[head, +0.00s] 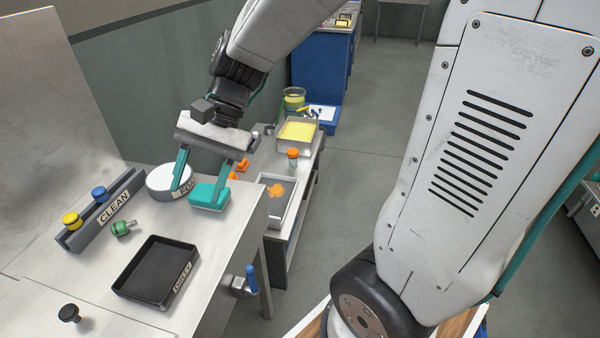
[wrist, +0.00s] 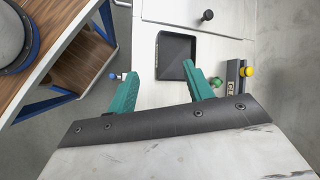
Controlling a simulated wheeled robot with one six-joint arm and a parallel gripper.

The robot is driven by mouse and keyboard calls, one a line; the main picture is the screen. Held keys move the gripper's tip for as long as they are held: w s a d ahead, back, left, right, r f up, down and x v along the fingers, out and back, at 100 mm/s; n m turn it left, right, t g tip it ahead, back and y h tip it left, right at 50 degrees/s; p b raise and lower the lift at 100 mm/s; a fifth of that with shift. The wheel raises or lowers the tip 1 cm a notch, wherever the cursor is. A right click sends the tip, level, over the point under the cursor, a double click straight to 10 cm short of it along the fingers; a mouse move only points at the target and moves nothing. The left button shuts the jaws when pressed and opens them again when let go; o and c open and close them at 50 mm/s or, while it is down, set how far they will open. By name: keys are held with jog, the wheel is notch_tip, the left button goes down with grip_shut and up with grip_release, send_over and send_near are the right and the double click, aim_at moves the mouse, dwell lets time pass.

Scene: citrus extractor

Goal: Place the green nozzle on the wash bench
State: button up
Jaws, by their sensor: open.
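The green nozzle (head: 121,228) lies on its side on the steel bench top (head: 215,225), between the CLEAN rack (head: 112,208) and a black tray (head: 150,276). The bench looks like the wash bench. In the wrist view the green nozzle (wrist: 216,82) shows just beyond the right fingertip, partly hidden. My gripper (head: 196,192) is open and empty, with teal fingers spread, over the far part of the bench near a white round tub (head: 166,178). It is apart from the nozzle. In the wrist view my gripper (wrist: 160,72) points toward the tray.
Yellow (head: 72,219) and blue (head: 100,194) nozzles stand in the rack. A black knob (head: 69,312) stands at the near left. A blue-handled fitting (head: 251,278) sticks out from the bench's right side. A lower bench behind holds a yellow-filled tray (head: 297,131) and an orange-capped item (head: 293,154).

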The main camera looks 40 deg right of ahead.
jog(key=s+d+r+n+t+h, duration=0.3)
jog(key=s+d+n+h, duration=0.4)
jog(key=s+d, duration=0.3)
jog(key=s, duration=0.3)
jog(key=shift+s+d+r, duration=0.2)
jog(key=shift+s+r, duration=0.1)
jog(key=shift+r, duration=0.05)
